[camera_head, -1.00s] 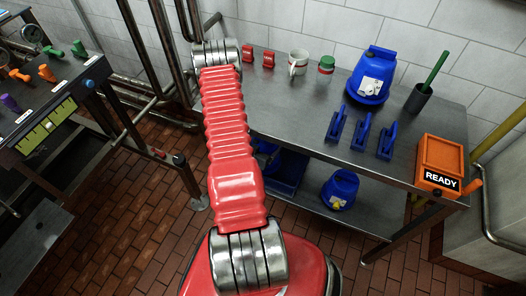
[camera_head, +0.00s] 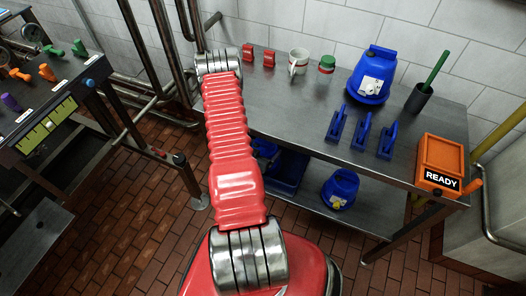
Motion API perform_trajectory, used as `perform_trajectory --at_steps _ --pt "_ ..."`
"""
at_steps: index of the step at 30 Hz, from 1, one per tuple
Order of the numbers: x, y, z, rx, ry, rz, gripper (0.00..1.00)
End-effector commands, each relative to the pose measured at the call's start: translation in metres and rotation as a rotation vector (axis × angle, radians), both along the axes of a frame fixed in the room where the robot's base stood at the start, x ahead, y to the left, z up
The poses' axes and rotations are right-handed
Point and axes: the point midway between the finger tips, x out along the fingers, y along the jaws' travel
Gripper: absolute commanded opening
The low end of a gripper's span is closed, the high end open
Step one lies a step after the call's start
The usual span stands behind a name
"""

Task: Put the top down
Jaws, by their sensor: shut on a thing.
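My red ribbed arm rises up the middle of the view and bends at a metal joint near the left end of the steel table (camera_head: 290,112). My gripper and anything in it are out of sight beyond that joint. No loose top can be made out.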

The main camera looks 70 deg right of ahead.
Motion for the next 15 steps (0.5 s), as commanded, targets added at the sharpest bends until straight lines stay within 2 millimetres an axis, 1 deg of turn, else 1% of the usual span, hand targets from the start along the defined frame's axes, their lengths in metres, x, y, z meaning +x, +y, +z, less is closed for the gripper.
perform_trajectory --at_steps 6,7,11,15 --pt "0.0000 -0.0005 -0.0024 -0.002 -0.001 0.000 0.34" --pt "-0.0001 0.0000 -0.0030 0.000 0.000 0.000 0.90" --pt "-0.0002 0.0000 -0.0029 0.000 0.000 0.000 0.99" --pt "-0.0002 -0.0001 -0.0028 0.000 0.000 0.000 1.00"
